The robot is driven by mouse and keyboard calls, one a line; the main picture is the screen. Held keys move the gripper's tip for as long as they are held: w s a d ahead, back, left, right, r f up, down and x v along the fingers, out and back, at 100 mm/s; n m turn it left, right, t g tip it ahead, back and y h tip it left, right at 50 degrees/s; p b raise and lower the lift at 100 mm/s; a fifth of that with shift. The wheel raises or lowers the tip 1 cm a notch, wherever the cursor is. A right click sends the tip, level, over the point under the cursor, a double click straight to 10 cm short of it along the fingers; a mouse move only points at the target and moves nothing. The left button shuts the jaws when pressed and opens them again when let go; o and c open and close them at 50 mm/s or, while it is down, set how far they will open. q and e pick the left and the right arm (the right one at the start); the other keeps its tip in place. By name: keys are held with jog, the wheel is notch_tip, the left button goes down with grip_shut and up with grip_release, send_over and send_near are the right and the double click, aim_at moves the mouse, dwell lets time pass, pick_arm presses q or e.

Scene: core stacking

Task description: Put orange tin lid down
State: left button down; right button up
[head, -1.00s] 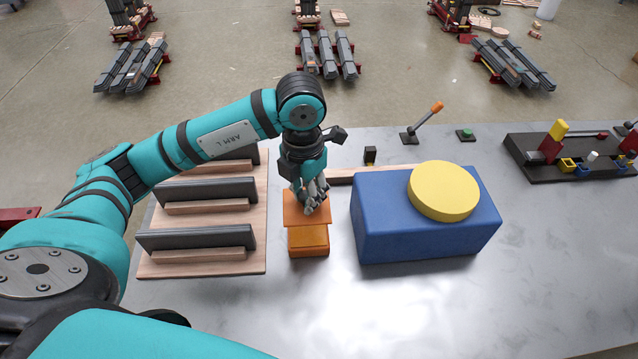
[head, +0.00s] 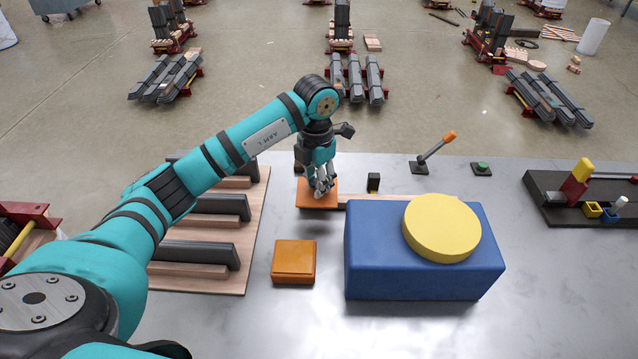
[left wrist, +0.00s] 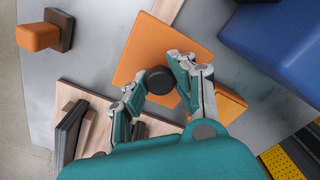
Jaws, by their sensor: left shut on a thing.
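The orange tin lid (head: 312,203) is a flat square plate with a round black knob (left wrist: 158,80), which shows in the left wrist view. My left gripper (head: 322,190) is shut on this knob, with fingers on both sides of it. The lid (left wrist: 150,50) is beyond the orange tin (head: 294,262) and apart from it in the head view. The tin also shows partly behind my fingers in the left wrist view (left wrist: 231,105). I cannot tell whether the lid touches the table. My right gripper is not in view.
A blue block (head: 420,277) with a yellow disc (head: 441,228) on top stands to the right. A wooden rack with dark bars (head: 200,258) lies left. A wooden strip (head: 375,202) lies behind the block. A lever (head: 437,147) stands further back. The front table is bare.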

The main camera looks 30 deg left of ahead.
pick_arm(q)
jog(key=shift+w+a, duration=0.2)
jog(key=shift+w, duration=0.7)
jog(key=shift+f, duration=0.2)
notch_tip(320, 180, down, 3)
jog(key=shift+r+p, duration=0.1)
jog(key=shift+p, duration=0.45)
jog(key=shift+f, duration=0.35)
jog(key=c, duration=1.1)
grip_release()
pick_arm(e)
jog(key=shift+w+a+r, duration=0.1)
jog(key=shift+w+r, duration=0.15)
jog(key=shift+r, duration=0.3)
